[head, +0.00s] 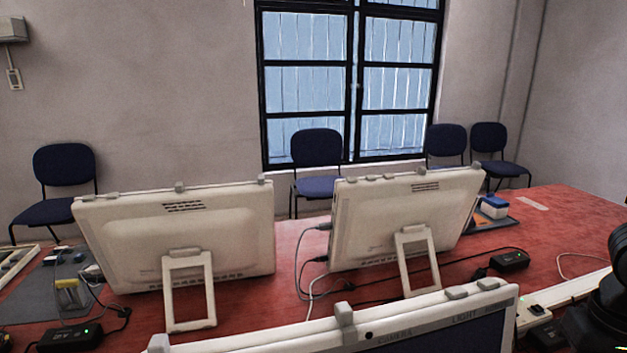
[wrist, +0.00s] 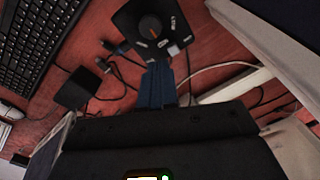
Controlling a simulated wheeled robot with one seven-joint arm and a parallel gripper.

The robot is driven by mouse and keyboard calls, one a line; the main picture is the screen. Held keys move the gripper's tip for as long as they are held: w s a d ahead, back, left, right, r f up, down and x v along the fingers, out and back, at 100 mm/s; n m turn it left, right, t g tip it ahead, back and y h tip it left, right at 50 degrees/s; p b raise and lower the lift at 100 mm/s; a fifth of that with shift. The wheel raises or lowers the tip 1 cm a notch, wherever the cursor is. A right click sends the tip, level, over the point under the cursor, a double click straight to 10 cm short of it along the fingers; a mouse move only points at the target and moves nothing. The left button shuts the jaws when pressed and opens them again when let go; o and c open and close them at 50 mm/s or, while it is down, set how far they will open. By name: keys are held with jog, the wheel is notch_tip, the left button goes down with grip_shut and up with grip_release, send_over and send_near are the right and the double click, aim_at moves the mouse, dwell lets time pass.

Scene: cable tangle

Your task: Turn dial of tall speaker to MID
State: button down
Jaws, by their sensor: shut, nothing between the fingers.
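In the wrist view, a black box with a round dial (wrist: 150,27) is at the top centre. The dial has an orange pointer mark and small pale labels around it. The labels are too small to read, so I cannot tell the setting. I cannot tell from this angle how tall the box is. My gripper (wrist: 159,66) shows as bluish fingers below the dial, shut and empty. It appears apart from the dial. In the head view only part of my dark arm shows at the right edge; the dial is not visible there.
Cables and a black adapter (wrist: 76,90) lie left of my gripper, near a keyboard (wrist: 38,45). A white power strip (wrist: 228,82) lies to the right. In the head view, two white monitors (head: 180,235) (head: 400,222) and a nearer screen (head: 440,325) crowd the red table (head: 570,225).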

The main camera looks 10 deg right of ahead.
notch_tip(320, 180, up, 4)
jog(key=p, duration=0.3)
jog(key=shift+a+p, duration=0.15)
jog(key=shift+p, duration=0.25)
